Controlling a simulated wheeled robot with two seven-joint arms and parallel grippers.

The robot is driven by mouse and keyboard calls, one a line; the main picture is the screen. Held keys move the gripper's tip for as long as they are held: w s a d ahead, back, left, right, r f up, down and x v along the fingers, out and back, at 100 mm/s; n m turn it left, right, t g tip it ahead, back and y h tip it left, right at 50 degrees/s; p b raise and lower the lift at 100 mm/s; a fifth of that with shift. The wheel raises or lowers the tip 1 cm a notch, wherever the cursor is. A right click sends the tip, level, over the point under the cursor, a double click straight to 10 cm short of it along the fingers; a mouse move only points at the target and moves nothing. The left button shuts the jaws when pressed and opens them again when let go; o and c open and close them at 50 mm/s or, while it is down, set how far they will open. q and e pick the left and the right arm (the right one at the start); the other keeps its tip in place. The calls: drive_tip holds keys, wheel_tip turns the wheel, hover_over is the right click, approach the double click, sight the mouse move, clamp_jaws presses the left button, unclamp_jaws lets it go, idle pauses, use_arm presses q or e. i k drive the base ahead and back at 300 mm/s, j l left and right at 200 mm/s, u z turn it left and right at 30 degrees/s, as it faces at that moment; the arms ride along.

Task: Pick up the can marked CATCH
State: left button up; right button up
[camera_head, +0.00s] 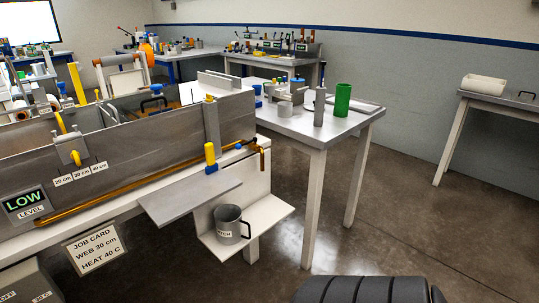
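The can marked CATCH (229,226) is a grey metal cylinder with a dark loop handle on its right side. It stands upright on a low white shelf (268,216), at the right end of the bath. A flat grey plate (188,196) juts out above and to the left of the can. The can's upper rim and handle are in plain view. Neither of my grippers shows in this view.
The long grey bath (130,150) has a copper pipe along its front and a yellow-handled valve (210,154) above the plate. A white table (310,128) with a green cylinder (342,99) stands behind right. A job card (95,247) hangs in front.

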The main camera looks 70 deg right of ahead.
sight(234, 226)
drive_tip(key=z, duration=1.85)
